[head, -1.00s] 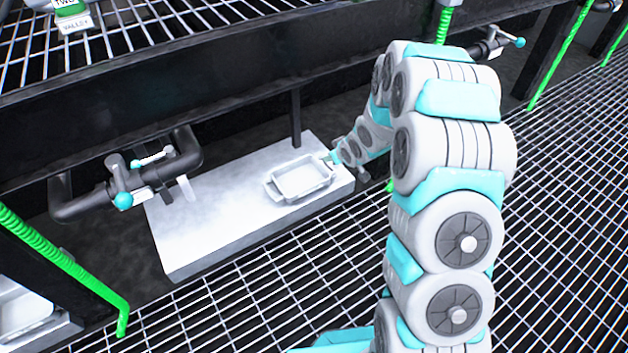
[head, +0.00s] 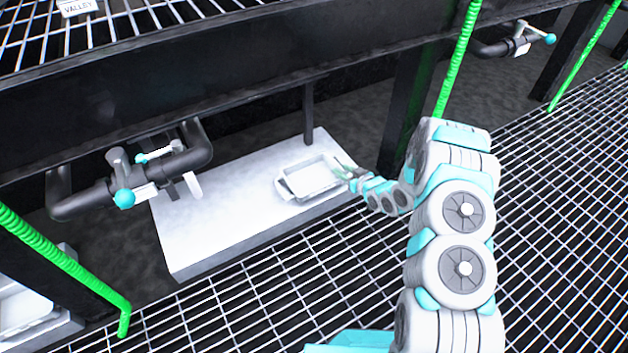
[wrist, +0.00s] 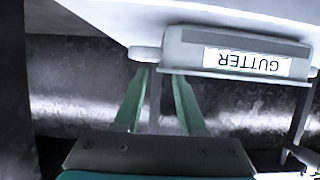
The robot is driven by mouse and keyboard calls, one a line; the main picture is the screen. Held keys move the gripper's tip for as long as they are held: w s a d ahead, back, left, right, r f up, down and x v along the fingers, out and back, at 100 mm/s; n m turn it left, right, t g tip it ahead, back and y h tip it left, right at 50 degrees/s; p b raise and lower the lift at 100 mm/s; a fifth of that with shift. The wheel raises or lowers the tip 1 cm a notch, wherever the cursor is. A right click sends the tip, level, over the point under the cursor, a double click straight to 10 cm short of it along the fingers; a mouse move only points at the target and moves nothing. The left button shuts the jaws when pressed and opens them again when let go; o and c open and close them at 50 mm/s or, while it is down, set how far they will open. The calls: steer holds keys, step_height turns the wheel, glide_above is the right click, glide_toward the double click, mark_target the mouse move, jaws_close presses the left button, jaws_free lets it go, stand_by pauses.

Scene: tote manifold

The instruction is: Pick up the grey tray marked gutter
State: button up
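The grey tray (head: 312,190) sits on a white slab, near its right end, in the head view. In the wrist view the tray (wrist: 190,50) shows from close up, with its GUTTER label (wrist: 245,62) upside down. My gripper (head: 345,170) is at the tray's right end in the head view. In the wrist view my gripper (wrist: 160,74) has its two green fingers apart, with no tray part clearly between them. The fingertips reach close to the tray's lower edge, left of the label. I cannot tell whether they touch it.
The white slab (head: 220,215) is clear left of the tray. A dark pipe with a valve (head: 125,185) is at the slab's left. A thin dark post (head: 308,115) stands behind the tray. A dark beam (head: 200,95) runs above. Metal grating (head: 300,290) lies in front.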

steer(key=x, duration=0.6)
steer(key=shift+a+r+b, duration=0.1)
steer(key=shift+r+b, duration=0.2)
steer(key=shift+b, duration=0.1)
jaws_close()
stand_by(1.0)
